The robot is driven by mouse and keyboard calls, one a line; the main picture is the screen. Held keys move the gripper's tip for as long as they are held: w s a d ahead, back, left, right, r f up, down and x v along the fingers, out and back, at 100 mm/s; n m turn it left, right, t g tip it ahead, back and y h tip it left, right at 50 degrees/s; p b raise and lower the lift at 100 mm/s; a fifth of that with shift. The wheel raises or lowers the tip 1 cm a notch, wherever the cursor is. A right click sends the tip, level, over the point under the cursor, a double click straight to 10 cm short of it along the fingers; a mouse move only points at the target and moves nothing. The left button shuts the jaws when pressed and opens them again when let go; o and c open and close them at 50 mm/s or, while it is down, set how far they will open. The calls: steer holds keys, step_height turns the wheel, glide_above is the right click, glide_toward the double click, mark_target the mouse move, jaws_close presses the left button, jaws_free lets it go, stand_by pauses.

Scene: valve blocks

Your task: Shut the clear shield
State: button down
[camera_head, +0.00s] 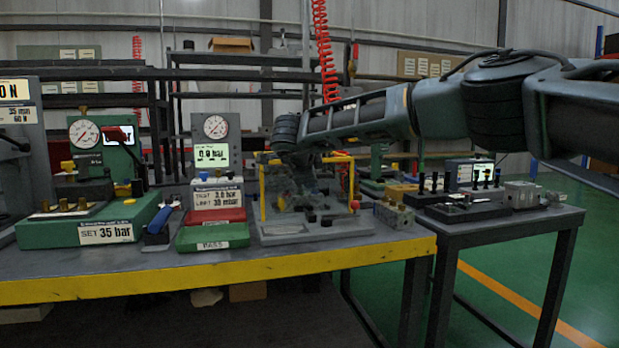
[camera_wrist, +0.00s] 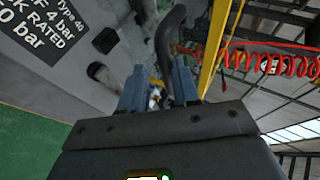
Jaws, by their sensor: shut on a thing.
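The clear shield (camera_head: 282,186) has a yellow frame and stands on a grey base plate (camera_head: 325,229) on the bench. A yellow frame bar also shows in the wrist view (camera_wrist: 214,48). My gripper (camera_wrist: 155,66) is at the shield, low over the base plate. Its two fingers are shut on a dark curved handle (camera_wrist: 173,30), seen between the fingertips in the wrist view. Whether the handle joins the shield is hard to tell. In the head view my wrist and the shield frame hide the fingers.
A gauge stand with a red and a green box (camera_head: 212,236) is left of the shield. A green 35 bar block (camera_head: 90,222) stands farther left. A small metal valve block (camera_head: 394,215) is close on the right. Red coiled hoses (camera_head: 325,50) hang behind.

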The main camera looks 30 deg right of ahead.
steer(key=shift+s+f, duration=0.2)
steer(key=shift+f, duration=0.45)
steer(key=shift+s+f, duration=0.15)
steer(key=shift+f, duration=0.45)
steer(key=c, duration=1.1)
jaws_free()
steer(key=shift+s, duration=0.1)
steer(key=shift+a, duration=0.1)
steer(key=v, duration=0.5)
steer(key=r+p+v, duration=0.1)
steer(key=v, duration=0.2)
steer(key=shift+w+r, duration=0.15)
steer(key=shift+w, duration=0.05)
